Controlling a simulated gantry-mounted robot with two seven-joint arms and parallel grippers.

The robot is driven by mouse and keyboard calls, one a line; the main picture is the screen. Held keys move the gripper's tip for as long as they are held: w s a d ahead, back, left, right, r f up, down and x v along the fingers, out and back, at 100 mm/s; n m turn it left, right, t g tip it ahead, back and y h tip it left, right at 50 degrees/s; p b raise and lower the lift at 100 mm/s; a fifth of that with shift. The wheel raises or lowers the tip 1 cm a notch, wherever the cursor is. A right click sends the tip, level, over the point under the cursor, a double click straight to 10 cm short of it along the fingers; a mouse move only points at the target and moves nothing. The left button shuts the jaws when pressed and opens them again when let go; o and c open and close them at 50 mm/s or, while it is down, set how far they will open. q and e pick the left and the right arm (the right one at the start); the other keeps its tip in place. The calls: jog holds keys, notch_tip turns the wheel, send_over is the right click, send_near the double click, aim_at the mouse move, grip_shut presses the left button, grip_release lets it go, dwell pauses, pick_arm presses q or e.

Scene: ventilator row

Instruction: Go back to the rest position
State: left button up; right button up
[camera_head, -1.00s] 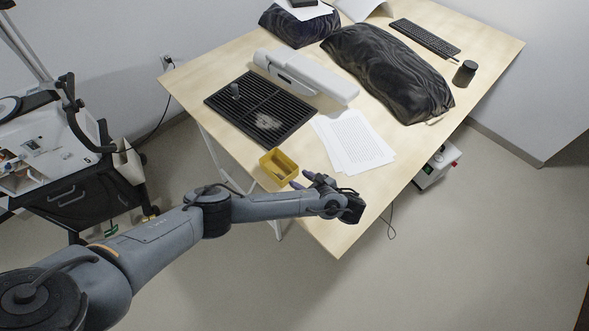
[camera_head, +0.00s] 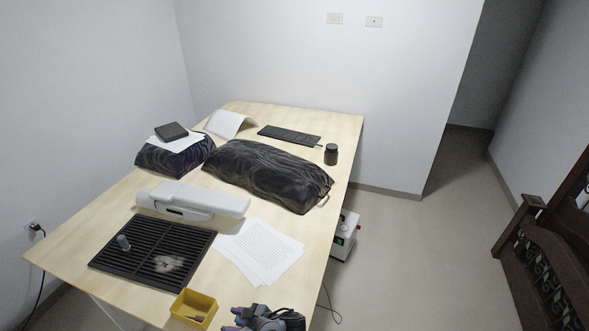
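My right gripper is not in view.
The wooden table (camera_head: 75,235) holds a yellow box (camera_head: 194,309), a black grille (camera_head: 150,258), papers (camera_head: 262,252), a white device (camera_head: 195,200), dark bags (camera_head: 265,172), a keyboard (camera_head: 290,135) and a black cup (camera_head: 331,154).

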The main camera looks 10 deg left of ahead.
pick_arm(q)
jog(key=s+d+f+h, duration=0.1)
jog(key=s+d, duration=0.1)
jog(key=s+d+f+h, duration=0.2)
jog(key=d, duration=0.1)
jog(key=s+d+f+n+h, duration=0.1)
jog(key=s+d+f+h, duration=0.1)
jog(key=d, duration=0.1)
jog(key=shift+s+d+b, duration=0.15)
jog(key=shift+s+b, duration=0.05)
jog(key=shift+b, duration=0.1)
jog(key=s+d+n+h, duration=0.5)
jog(key=s, duration=0.2)
jog(key=s+a+r+n+t+h, duration=0.1)
jog(key=s+a+r+n+h, duration=0.1)
jog(key=s+a+r+n, duration=0.8)
jog(key=s+a+n, duration=0.1)
jog(key=s+a, duration=0.1)
jog(key=shift+s+a+r+n+h+p, duration=0.15)
jog(key=shift+s+r+n+h+p, duration=0.15)
jog(key=shift+n+h+p, duration=0.1)
